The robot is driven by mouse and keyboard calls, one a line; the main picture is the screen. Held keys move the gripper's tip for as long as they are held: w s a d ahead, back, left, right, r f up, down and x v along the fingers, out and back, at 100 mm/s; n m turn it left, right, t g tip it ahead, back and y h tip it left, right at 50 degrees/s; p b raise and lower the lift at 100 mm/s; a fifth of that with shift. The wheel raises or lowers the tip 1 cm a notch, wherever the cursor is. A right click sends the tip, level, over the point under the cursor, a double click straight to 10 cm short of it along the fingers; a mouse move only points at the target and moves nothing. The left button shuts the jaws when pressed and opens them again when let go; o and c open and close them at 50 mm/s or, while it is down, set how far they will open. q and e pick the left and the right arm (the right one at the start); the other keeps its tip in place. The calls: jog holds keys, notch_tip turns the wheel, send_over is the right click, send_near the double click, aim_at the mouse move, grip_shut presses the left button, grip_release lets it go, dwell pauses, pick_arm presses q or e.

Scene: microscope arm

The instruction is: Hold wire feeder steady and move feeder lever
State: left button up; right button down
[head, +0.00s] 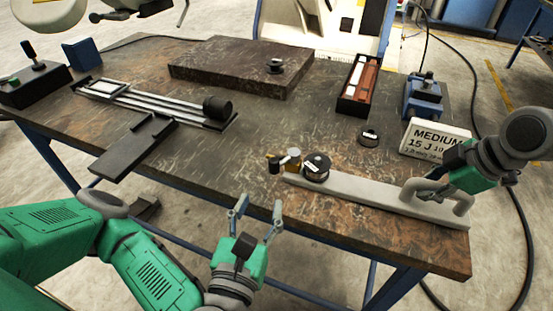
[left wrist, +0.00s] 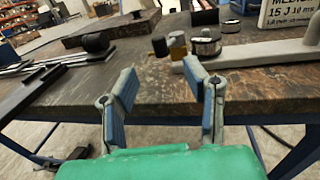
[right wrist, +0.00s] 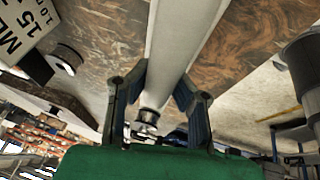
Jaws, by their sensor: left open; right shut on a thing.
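The wire feeder (head: 365,194) is a long light-grey bar lying on the table near its front edge. A loop handle (head: 462,205) is at its right end. A round dark spool (head: 316,167) and a small brass-and-black knob piece (head: 283,162), perhaps the lever, are at its left end. My right gripper (head: 430,190) is shut on the handle; in the right wrist view a grey bar (right wrist: 185,35) runs between its fingers. My left gripper (head: 258,208) is open and empty in front of the table edge, below the knob piece. In the left wrist view the knob piece (left wrist: 177,43) shows beyond the fingers.
A white weight label block (head: 434,142) stands behind the handle. A small black disc (head: 369,137), a blue device (head: 422,98) and a red-lined box (head: 359,84) are behind it. A dark slab (head: 235,67) is at the back. A rail device (head: 160,104) lies left. The middle is clear.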

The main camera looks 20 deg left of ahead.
aim_at(273, 166)
pick_arm(q)
jog(key=w, duration=0.4)
jog(key=w+a, duration=0.1)
jog(key=w, duration=0.3)
jog(key=w+a, duration=0.1)
jog(key=w, duration=0.2)
jog(key=shift+w, duration=0.4)
grip_shut()
